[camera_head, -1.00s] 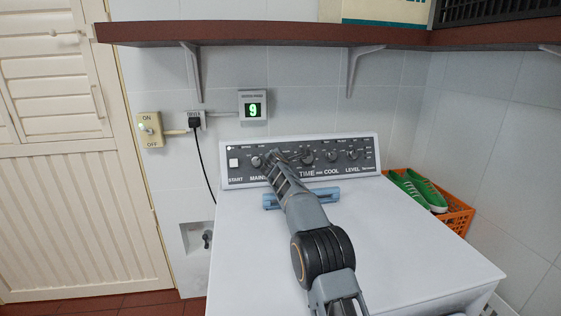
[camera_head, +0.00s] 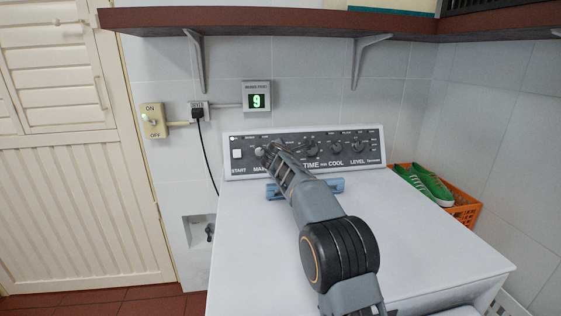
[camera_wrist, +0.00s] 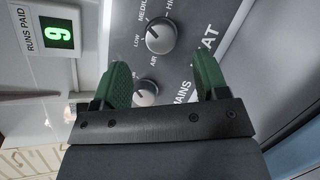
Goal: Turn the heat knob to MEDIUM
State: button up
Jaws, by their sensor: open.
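The heat knob (camera_wrist: 160,36) is a round grey dial on the dark panel in the wrist view, ringed by AIR, LOW, MEDIUM and HIGH marks. Its exact pointer setting is too small to tell. My gripper (camera_wrist: 163,80) is open, its green-padded fingers apart and empty. The knob shows beyond the fingertips, toward the top of the picture, and no contact is visible. In the head view my gripper (camera_head: 271,152) is at the left part of the control panel (camera_head: 240,170) and hides the heat knob.
The mains knob (camera_wrist: 146,92) shows between the fingers. The time knob (camera_head: 311,149) is right of my gripper. A blue bar (camera_head: 333,186) lies on the white machine top (camera_head: 420,240). A runs-paid display (camera_head: 257,101) reads 9. An orange basket (camera_head: 465,211) holds green shoes.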

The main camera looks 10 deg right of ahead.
jog(key=b+v, duration=0.1)
jog(key=v, duration=0.7)
jog(key=shift+s+b, duration=0.2)
jog(key=shift+b, duration=0.15)
jog(key=shift+r, duration=0.1)
